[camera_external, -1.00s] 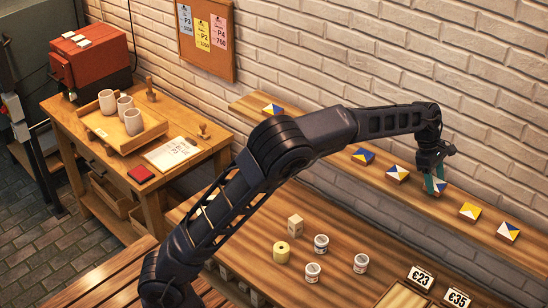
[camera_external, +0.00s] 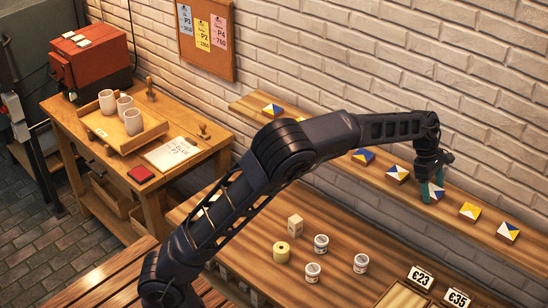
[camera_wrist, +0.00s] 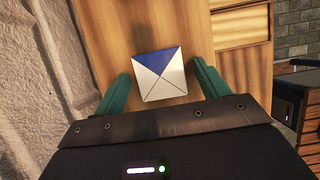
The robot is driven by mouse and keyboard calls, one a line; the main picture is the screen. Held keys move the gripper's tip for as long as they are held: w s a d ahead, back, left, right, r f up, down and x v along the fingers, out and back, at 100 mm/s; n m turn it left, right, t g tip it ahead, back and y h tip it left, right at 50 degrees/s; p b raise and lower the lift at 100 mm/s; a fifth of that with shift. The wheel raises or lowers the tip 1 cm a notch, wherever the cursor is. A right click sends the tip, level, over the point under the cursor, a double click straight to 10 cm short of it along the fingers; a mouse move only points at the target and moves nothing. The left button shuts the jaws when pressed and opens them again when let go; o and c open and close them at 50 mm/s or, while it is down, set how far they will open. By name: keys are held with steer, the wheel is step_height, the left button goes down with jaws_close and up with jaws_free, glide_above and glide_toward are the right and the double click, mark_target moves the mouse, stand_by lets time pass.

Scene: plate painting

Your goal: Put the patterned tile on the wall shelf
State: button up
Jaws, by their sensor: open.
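A square patterned tile, white with a blue triangle, lies flat on the wooden wall shelf (camera_external: 345,170). The tile (camera_wrist: 163,78) shows whole in the wrist view, between the teal fingers of my gripper (camera_wrist: 163,84). My gripper is open, with a gap on each side of the tile and neither finger visibly touching it. In the external view my gripper (camera_external: 432,192) is low at the shelf and partly covers this tile (camera_external: 435,190).
Other tiles lie along the shelf: a blue-and-yellow one (camera_external: 363,156) and an orange-and-white one (camera_external: 397,174) to the left, a yellow one (camera_external: 470,211) and another (camera_external: 508,231) to the right. Jars (camera_external: 321,243) stand on the table below. The brick wall (camera_external: 420,60) is close behind.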

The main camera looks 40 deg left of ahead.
steer(key=v, duration=1.2)
steer(key=s+a+r+m, duration=0.2)
steer(key=s+a, duration=0.2)
steer(key=a, duration=0.4)
steer(key=s+a+r+m, duration=0.1)
steer(key=s+a+r, duration=0.15)
steer(key=a, duration=0.45)
steer(key=s+a+f+m+t+y, duration=0.1)
steer(key=s+a+m, duration=0.2)
steer(key=s+a, duration=0.45)
steer(key=s+a+m+t, duration=0.1)
steer(key=s+a+m, duration=0.25)
steer(key=s, duration=0.65)
steer(key=s+a+f+m+t+y, duration=0.1)
steer(key=s+a+m, duration=0.2)
steer(key=s+a, duration=0.5)
steer(key=s+a+f+m+y, duration=0.1)
steer(key=s+f+m, duration=0.1)
steer(key=s+f, duration=0.2)
steer(key=s+a+f+m+t+y, duration=0.1)
steer(key=s+a+f+m, duration=0.1)
steer(key=s, duration=0.9)
step_height(320, 180, down, 3)
steer(key=shift+s+r+m+t, duration=0.2)
steer(key=shift+m+t, duration=0.1)
steer(key=shift+m, duration=0.45)
